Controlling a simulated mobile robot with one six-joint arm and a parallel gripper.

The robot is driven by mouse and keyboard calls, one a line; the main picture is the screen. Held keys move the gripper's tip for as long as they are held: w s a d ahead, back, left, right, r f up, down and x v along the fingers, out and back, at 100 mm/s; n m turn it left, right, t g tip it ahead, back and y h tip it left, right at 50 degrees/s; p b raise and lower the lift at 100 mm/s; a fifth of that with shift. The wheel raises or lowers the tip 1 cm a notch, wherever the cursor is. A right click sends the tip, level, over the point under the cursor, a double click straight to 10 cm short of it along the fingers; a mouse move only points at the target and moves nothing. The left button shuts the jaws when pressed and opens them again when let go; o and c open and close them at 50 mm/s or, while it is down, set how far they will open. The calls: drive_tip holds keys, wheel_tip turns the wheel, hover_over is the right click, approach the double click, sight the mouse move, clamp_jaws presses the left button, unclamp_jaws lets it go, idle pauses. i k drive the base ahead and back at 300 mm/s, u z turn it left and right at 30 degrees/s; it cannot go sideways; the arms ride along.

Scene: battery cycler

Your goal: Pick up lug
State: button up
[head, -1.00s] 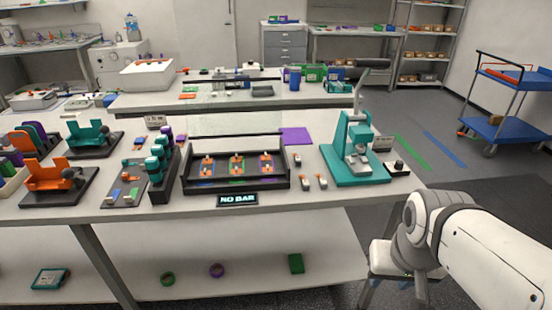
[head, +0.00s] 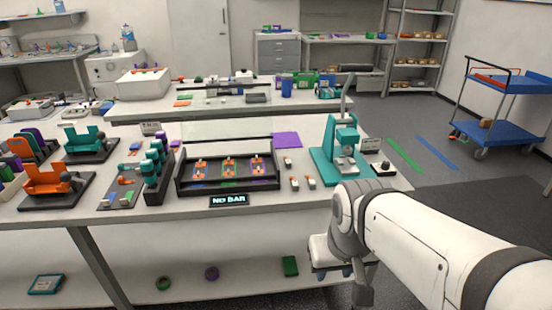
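Several small orange-and-white pieces that look like lugs are on the near bench. Two small pieces (head: 295,183) (head: 309,183) and another piece (head: 288,163) lie on the bare top between the black tray (head: 190,188) and the teal lever press (head: 326,165). Several orange-and-white pieces (head: 229,167) sit in the tray. Which one is the task's lug, I cannot tell. My gripper (head: 332,268) is low in front of the bench's right end, apart from all the pieces. Its fingers are small and partly hidden by my arm, so their opening is unclear.
A sign reading "NO BAR" (head: 229,200) stands before the tray. A teal stack in a black rack (head: 154,165) is left of it. A small black button box (head: 383,168) is right of the press. A blue cart (head: 500,132) stands on the floor at right.

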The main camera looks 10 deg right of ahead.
sight(294, 185)
drive_tip(key=z, duration=0.05)
drive_tip(key=i, duration=1)
drive_tip(key=u, duration=0.1)
